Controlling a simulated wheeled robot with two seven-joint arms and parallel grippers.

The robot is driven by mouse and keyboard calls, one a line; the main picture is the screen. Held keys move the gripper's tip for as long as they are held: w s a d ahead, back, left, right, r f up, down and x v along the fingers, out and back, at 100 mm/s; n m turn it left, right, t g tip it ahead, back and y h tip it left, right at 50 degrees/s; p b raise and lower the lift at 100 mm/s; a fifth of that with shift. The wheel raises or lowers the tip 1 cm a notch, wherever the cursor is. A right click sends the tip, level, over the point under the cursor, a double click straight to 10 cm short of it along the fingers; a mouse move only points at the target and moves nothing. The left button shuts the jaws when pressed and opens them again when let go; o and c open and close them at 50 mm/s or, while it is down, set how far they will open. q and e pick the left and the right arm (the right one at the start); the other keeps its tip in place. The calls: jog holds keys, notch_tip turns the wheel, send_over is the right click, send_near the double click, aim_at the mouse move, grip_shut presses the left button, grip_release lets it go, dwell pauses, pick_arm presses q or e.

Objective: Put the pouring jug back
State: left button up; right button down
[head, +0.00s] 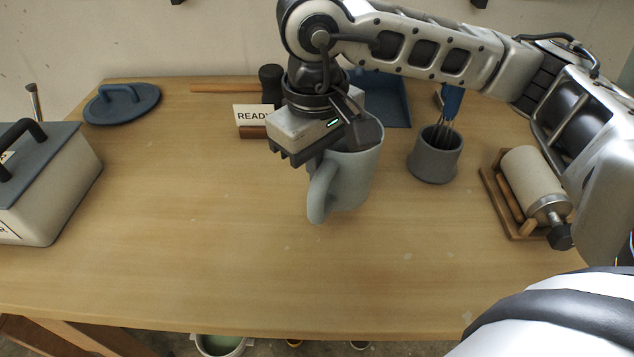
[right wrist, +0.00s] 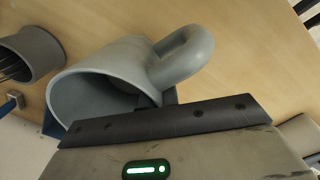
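The pouring jug (head: 357,178) is a grey-blue vessel with a big loop handle, upright near the middle of the table. Its handle points to the front left. My right gripper (head: 335,148) is over its rim on the handle side and looks shut on the wall there; the fingertips are mostly hidden. In the right wrist view the jug (right wrist: 108,75) shows its open mouth and handle, close against my right gripper (right wrist: 160,100). I cannot tell whether the jug's base touches the table. My left gripper is not in view.
A grey pot with whisks (head: 435,158) and a roller on a wooden stand (head: 535,185) are at the right. A READY sign (head: 254,115), a blue tray (head: 393,98) and a blue lid (head: 122,104) are behind. A lidded box (head: 50,190) stands left. The front table is clear.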

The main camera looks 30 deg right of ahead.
jog(key=shift+w+a+f, duration=0.1)
jog(key=shift+f, duration=0.8)
jog(key=shift+w+a+f, duration=0.1)
jog(key=shift+f, duration=0.8)
jog(key=shift+f+b, duration=0.25)
jog(key=shift+b, duration=0.2)
jog(key=c, duration=1.7)
grip_release()
jog(key=shift+r, duration=0.1)
jog(key=r, duration=0.4)
jog(key=r+p, duration=0.1)
jog(key=r, duration=0.7)
jog(key=shift+a+r+p, duration=0.2)
jog(key=shift+a+p, duration=0.05)
jog(key=shift+p, duration=0.1)
